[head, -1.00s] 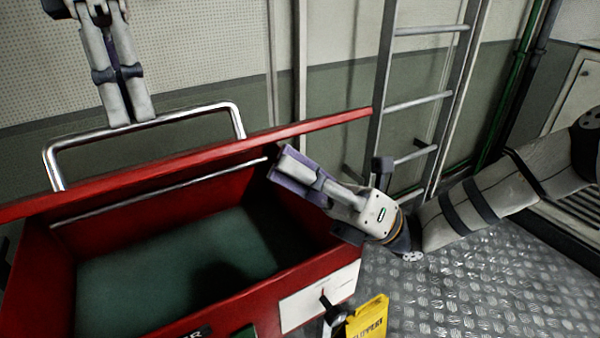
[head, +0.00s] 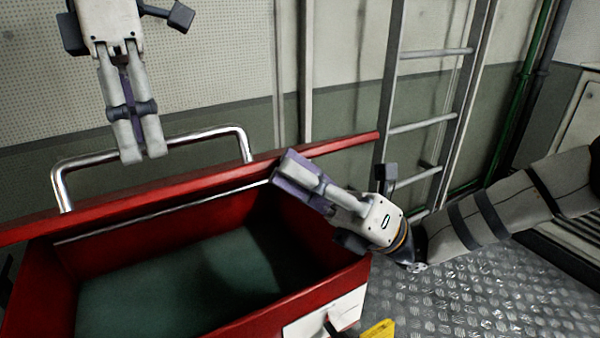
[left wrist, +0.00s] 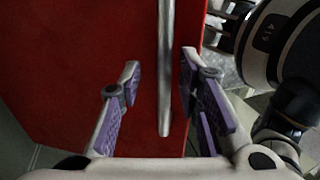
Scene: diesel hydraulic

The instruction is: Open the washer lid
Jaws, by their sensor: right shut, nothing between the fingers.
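The red washer (head: 190,293) stands with its tub open to view, dark green inside. Its red lid (head: 200,188) stands raised, seen nearly edge-on in the head view; its face fills much of the left wrist view (left wrist: 75,60). A chrome bar handle (head: 205,134) sits on the lid's far side. My left gripper (head: 143,157) is at this handle, and in the left wrist view its open fingers (left wrist: 160,80) lie either side of the bar (left wrist: 165,45), with gaps showing. My right gripper (head: 285,175) is shut and empty at the lid's right end, over the tub's right side.
A grey ladder (head: 430,125) stands against the wall behind, right of the washer. Yellow tag-like item (head: 378,330) is at the washer's front right. Diamond-plate floor (head: 480,285) is clear on the right. A light cabinet (head: 580,115) stands at the right edge.

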